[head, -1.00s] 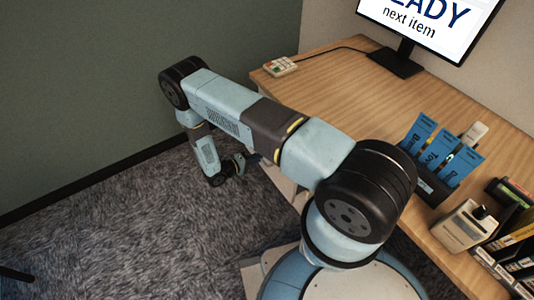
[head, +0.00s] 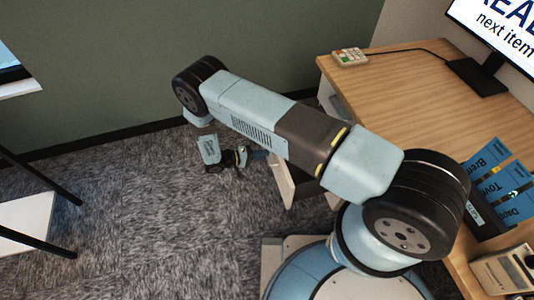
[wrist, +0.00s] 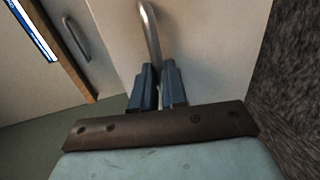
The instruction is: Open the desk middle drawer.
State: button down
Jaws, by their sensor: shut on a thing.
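The desk (head: 440,95) stands at the right of the head view, with a pale drawer front (head: 284,182) standing out from its side below the top. The drawer looks partly pulled out; its inside is hidden by my arm. In the wrist view the drawer front (wrist: 200,40) fills the middle, with a curved metal handle (wrist: 150,30). My gripper (wrist: 158,75) is shut on this handle; it also shows in the head view (head: 262,155), beside the drawer front. Another drawer front with a handle (wrist: 76,38) lies set back, nearer the desk top.
A keypad (head: 349,56), a monitor (head: 480,78) and blue labelled holders (head: 490,190) stand on the desk. A white surface with dark legs (head: 25,220) is at the left. Grey carpet (head: 130,220) between is clear.

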jog(key=shift+s+f, duration=0.15)
jog(key=shift+f, duration=0.05)
jog(key=c, duration=1.4)
grip_release()
jog(key=shift+o, duration=1.2)
jog(key=shift+r, duration=0.1)
jog(key=shift+a, duration=0.1)
jog(key=v, duration=1.3)
jog(key=shift+a, duration=0.35)
